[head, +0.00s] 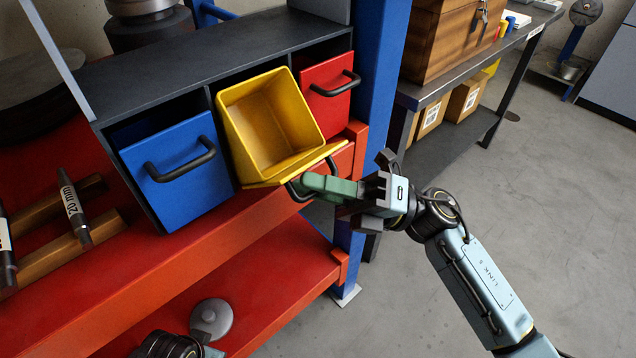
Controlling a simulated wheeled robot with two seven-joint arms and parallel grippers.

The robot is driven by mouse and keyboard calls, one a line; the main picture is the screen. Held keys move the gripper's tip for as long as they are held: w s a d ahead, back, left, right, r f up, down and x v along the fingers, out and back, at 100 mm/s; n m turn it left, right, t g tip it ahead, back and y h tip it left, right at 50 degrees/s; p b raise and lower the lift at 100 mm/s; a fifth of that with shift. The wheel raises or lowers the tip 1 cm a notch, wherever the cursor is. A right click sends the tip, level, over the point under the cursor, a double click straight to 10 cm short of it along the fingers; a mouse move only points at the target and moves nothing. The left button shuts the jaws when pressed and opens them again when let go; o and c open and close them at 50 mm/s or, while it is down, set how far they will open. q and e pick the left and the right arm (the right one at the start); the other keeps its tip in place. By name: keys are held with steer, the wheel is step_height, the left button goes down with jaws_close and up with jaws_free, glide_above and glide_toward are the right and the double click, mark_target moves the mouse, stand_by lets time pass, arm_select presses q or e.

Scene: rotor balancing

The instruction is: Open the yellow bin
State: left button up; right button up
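The yellow bin (268,122) sits in the middle bay of the dark cabinet and is tilted forward, with its open top and empty-looking inside facing me. My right gripper (318,187) reaches in from the right at this handle. Its green fingers are close together and appear shut on the handle, hiding part of it.
A blue bin (178,172) is left of the yellow one and a red bin (327,92) is right of it. A blue post (372,110) stands beside the cabinet (185,58). A grey disc (212,318) is low in front. Open floor (560,200) lies to the right.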

steer(key=shift+o, duration=0.5)
steer(key=shift+d, duration=0.1)
steer(key=shift+w+d+f, duration=0.1)
steer(key=shift+d+f, duration=0.1)
steer(key=shift+d, duration=0.05)
arm_select(q)
steer(key=shift+w+d+r, duration=0.1)
steer(key=shift+r, duration=0.2)
arm_select(e)
steer(key=v, duration=1.2)
steer(key=shift+d, duration=0.3)
